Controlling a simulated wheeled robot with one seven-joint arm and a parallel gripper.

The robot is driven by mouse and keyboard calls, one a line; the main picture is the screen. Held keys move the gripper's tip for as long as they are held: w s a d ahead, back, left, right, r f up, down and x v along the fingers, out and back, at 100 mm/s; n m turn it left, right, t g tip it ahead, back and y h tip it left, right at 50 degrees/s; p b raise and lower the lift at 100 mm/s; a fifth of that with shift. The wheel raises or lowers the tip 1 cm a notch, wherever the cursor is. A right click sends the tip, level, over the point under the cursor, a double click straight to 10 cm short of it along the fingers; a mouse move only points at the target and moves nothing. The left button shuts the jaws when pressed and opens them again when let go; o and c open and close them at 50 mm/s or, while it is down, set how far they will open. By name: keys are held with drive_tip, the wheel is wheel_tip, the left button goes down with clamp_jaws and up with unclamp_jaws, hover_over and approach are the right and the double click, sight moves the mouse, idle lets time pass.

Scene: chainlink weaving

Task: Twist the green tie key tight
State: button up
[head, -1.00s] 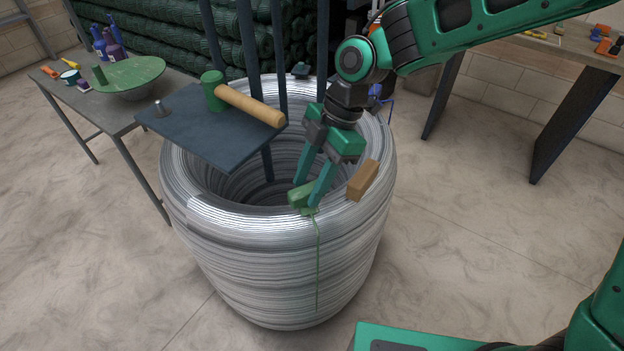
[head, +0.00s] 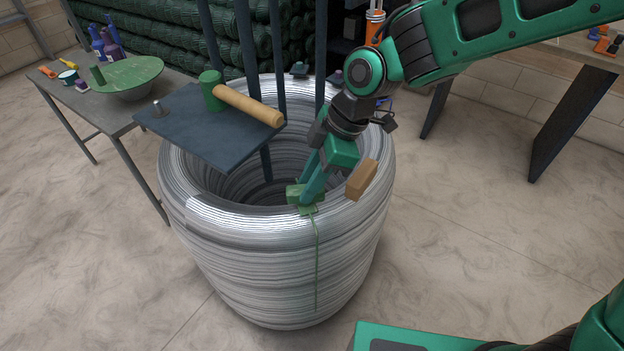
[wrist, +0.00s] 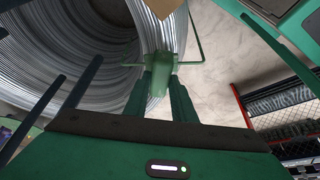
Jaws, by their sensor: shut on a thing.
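The green tie key (head: 293,192) sits on the inner top rim of the large wire coil (head: 275,262). A thin green tie wire hangs from it down the coil's outer side. My gripper (head: 305,194) points down at the key with its fingers shut on it. In the wrist view, the key (wrist: 158,78) stands between my two fingertips (wrist: 159,88). A thin green wire frame spreads to both sides of it there. The fingers partly hide the key in the head view.
A wooden block (head: 362,180) is on the rim just right of my gripper. A dark plate (head: 205,135) holding a green-headed mallet (head: 245,104) is above the coil's left side. Dark upright posts (head: 247,60) rise from inside the coil. A grey table (head: 103,108) stands at left.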

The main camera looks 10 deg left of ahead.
drive_tip(key=m+t, duration=0.1)
drive_tip(key=m, duration=0.2)
drive_tip(key=m+t, duration=0.1)
drive_tip(key=m, duration=0.3)
drive_tip(key=shift+s+t, duration=0.2)
drive_tip(key=shift+t, duration=0.2)
idle(0.3)
drive_tip(key=o, duration=1.1)
drive_tip(key=shift+c, duration=0.2)
drive_tip(key=shift+r, duration=0.1)
drive_tip(key=v, duration=1)
drive_tip(key=shift+r, duration=0.3)
drive_tip(key=shift+d, duration=0.15)
